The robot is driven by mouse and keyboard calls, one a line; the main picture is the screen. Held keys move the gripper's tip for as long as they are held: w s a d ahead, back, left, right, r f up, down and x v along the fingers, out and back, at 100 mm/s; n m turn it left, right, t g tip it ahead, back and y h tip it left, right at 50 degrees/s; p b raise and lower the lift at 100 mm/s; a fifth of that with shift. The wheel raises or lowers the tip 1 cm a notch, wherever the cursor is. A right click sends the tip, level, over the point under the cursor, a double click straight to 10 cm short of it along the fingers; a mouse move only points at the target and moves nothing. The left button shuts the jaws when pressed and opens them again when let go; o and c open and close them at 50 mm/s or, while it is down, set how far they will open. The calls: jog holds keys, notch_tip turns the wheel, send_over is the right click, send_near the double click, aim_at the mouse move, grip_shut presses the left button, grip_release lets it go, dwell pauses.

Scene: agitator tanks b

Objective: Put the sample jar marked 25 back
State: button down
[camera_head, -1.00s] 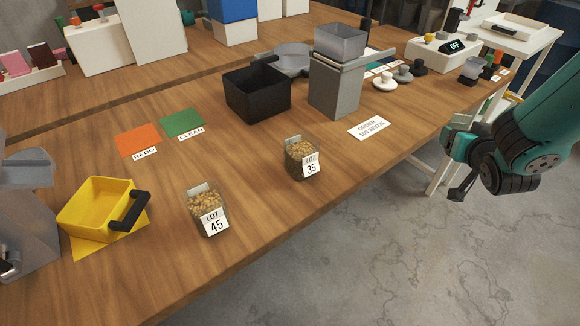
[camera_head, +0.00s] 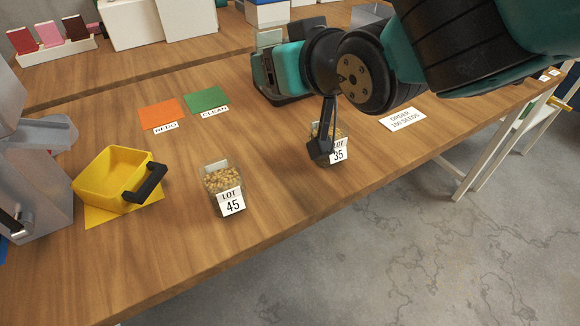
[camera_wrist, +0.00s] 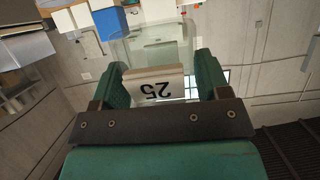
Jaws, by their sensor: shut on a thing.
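My gripper (camera_wrist: 160,78) is shut on a clear glass jar (camera_wrist: 150,45) marked 25. In the wrist view the jar sits between the green fingers, its label upside down like the room behind it; no seeds show in it. In the head view my gripper (camera_head: 278,72) is above the table's back middle, with a pale, glassy top edge (camera_head: 269,38) showing beyond it, apparently the jar. The jar marked 45 (camera_head: 222,182), full of seeds, stands near the table's front. The jar marked 35 (camera_head: 338,150) is partly hidden behind my arm.
A yellow scoop (camera_head: 110,180) with a black handle lies on a yellow mat at the left. Orange (camera_head: 162,113) and green (camera_head: 205,100) mats lie flat behind. The order card (camera_head: 402,119) is right of the 35 jar. My arm covers the back right.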

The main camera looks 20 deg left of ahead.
notch_tip(320, 180, down, 20)
jog(key=shift+s+r, duration=0.1)
jog(key=shift+r, duration=0.05)
dwell(0.3)
jog(key=shift+f, duration=0.2)
jog(key=shift+c, duration=0.5)
grip_release()
